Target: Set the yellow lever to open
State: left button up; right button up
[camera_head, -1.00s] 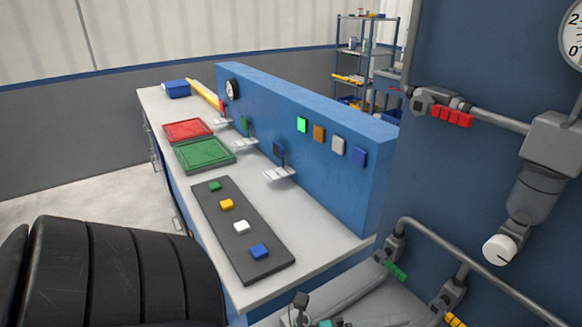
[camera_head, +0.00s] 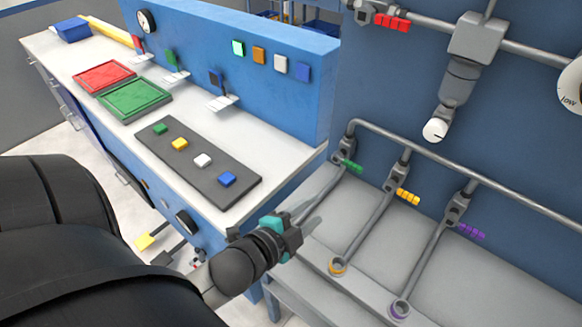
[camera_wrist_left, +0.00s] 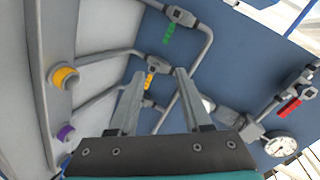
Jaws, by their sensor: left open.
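The yellow lever (camera_head: 408,197) sits on the middle of several valves along the pipe on the blue panel. It points right from its grey valve body. It also shows in the left wrist view (camera_wrist_left: 149,79), just beyond and between my fingertips. My left gripper (camera_head: 308,220) is open and empty, below and left of the yellow lever, apart from it. Its two fingers (camera_wrist_left: 158,90) show spread in the left wrist view. My right gripper is not in view.
A green lever (camera_head: 352,167) is left of the yellow one, a purple lever (camera_head: 471,231) right. A red lever (camera_head: 392,21) and a white knob (camera_head: 435,130) are above. Pipes run down to a grey ledge (camera_head: 375,300). A workbench with trays (camera_head: 133,98) stands left.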

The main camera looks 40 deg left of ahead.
pick_arm(q)
jog(key=shift+s+f+n+g+y, duration=0.35)
jog(key=shift+s+f+n+g, duration=0.6)
jog(key=shift+n, duration=0.45)
jog(key=shift+s+f+n+g+y, duration=0.35)
jog(key=shift+s+f+n+g, duration=0.35)
jog(key=shift+s+n+g, duration=0.55)
jog(key=shift+w, duration=0.2)
jog(key=shift+d, duration=0.1)
